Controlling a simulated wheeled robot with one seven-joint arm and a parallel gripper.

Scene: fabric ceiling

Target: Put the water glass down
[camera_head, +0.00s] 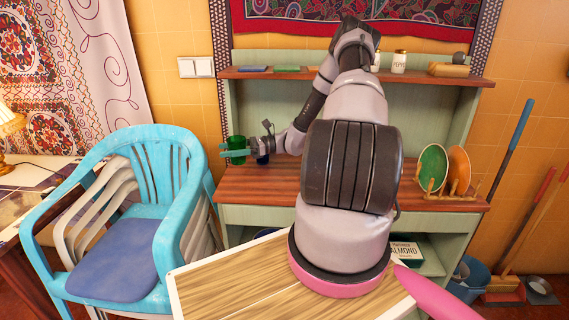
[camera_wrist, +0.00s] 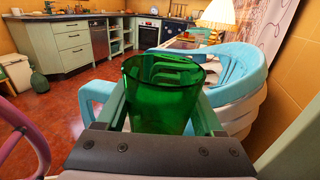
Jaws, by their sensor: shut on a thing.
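A green see-through glass (camera_head: 237,142) is upright in my gripper (camera_head: 233,152), at the left end of the wooden counter (camera_head: 246,187). In the wrist view the green glass (camera_wrist: 160,98) sits between the two fingers of my gripper (camera_wrist: 160,112), which are shut on its sides. The glass looks empty. I cannot tell whether its base touches the counter or hangs above it.
Blue stacked chairs (camera_head: 150,210) stand left of the counter. Green and orange plates (camera_head: 433,167) stand in a rack at the counter's right end. An upper shelf (camera_head: 300,74) holds jars and small items. The counter's middle is mostly hidden behind my arm.

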